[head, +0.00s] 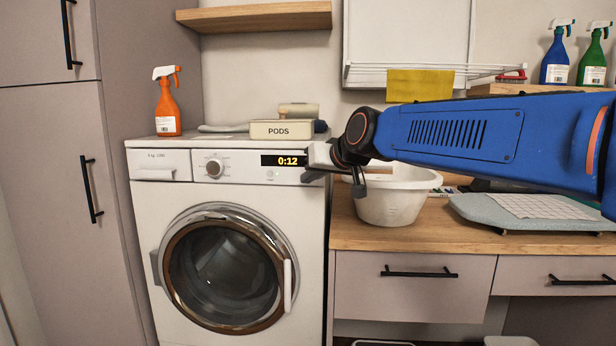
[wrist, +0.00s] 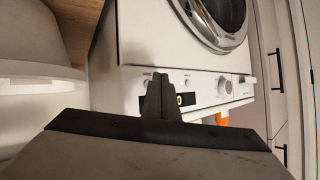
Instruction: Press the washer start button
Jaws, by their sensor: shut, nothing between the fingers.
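The white washer (head: 145,225) stands at the left with its round door shut. Its display reads 0:12, and a small round button (head: 270,175) with a green light beside it sits below. In the wrist view the panel is upside down, with one small button (wrist: 187,83) near the display and another (wrist: 147,77) farther left. I cannot read which is the start button. My gripper (head: 310,177) is at the right end of the panel, shut and empty. In the wrist view its fingers (wrist: 160,88) cover part of the display. Contact with the panel cannot be told.
A white basin (head: 390,207) stands on the wooden counter close below my arm. A pods box (head: 282,130) and an orange spray bottle (head: 167,105) stand on top of the washer. A yellow cloth (head: 420,85) hangs from the drying rack behind. Floor space before the washer is not shown.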

